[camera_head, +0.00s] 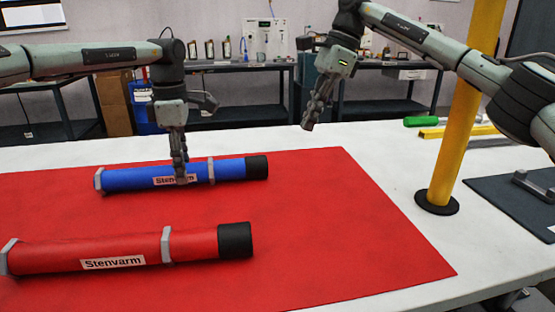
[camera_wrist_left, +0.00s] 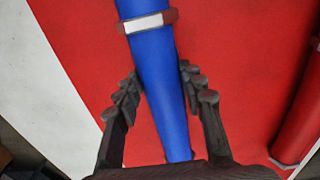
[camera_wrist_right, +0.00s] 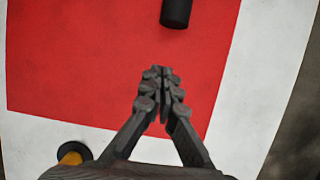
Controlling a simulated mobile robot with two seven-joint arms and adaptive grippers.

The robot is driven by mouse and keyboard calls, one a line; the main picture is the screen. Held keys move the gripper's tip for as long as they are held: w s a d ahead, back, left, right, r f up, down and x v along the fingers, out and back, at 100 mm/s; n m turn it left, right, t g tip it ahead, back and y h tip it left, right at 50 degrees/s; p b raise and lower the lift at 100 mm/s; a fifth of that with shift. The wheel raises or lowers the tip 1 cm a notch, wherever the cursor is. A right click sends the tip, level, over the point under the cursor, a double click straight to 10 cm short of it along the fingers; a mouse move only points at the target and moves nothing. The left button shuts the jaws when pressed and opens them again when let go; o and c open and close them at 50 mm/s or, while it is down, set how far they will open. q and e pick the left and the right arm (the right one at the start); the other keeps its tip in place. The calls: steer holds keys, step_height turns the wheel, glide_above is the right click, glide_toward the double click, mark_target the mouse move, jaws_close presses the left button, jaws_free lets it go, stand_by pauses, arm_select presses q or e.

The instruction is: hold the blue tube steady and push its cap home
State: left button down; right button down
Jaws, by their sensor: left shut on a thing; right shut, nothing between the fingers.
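The blue tube (camera_head: 133,179) lies flat on the red mat, its white label partly hidden behind my left gripper. Its black cap (camera_head: 257,167) is at its right end; a cap, apparently this one, shows at the top of the right wrist view (camera_wrist_right: 176,12). My left gripper (camera_head: 181,178) points down and is shut on the blue tube between its two grey clamps. In the left wrist view the fingers (camera_wrist_left: 158,90) flank the tube (camera_wrist_left: 160,85). My right gripper (camera_head: 309,124) is shut and empty, raised in the air right of the cap and apart from it.
A red tube (camera_head: 60,253) with a black cap lies in front, on the red mat (camera_head: 350,240). A yellow post (camera_head: 450,150) stands right of the mat, with a green-handled tool (camera_head: 420,121) behind it. The mat right of the caps is bare.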

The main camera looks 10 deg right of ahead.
mark_target(256, 167)
steer(key=shift+d+r, duration=0.1)
steer(key=shift+d, duration=0.3)
steer(key=x, duration=1)
steer(key=a, duration=0.3)
steer(key=shift+a, duration=0.55)
